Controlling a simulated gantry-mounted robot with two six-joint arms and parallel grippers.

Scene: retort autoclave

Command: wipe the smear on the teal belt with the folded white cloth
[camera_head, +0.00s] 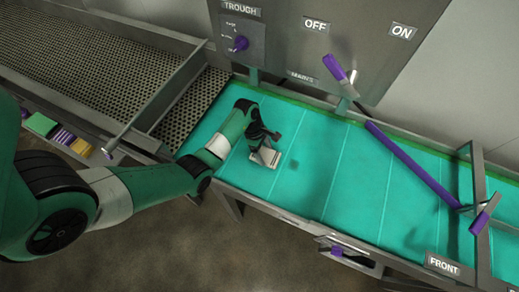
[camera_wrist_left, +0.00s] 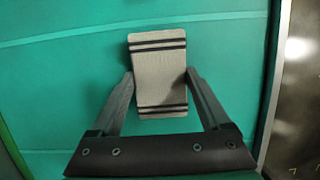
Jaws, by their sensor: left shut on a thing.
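The folded white cloth (camera_head: 267,157), off-white with dark stripes near its ends, is between the fingers of my left gripper (camera_head: 262,137) over the teal belt (camera_head: 345,172). In the left wrist view the cloth (camera_wrist_left: 160,72) lies flat between both fingertips, and my left gripper (camera_wrist_left: 160,82) is shut on it. I cannot tell whether the cloth touches the belt. A small darker patch (camera_head: 293,164) shows on the belt just right of the cloth; I cannot tell if it is the smear or a shadow. No smear shows in the left wrist view. My right gripper is out of view.
A control panel (camera_head: 300,45) with a purple knob (camera_head: 240,43) and a MAINS lever (camera_head: 337,70) stands behind the belt. A long purple bar (camera_head: 410,162) crosses above the belt's right part. A perforated metal trough (camera_head: 95,75) lies at left. The middle belt is clear.

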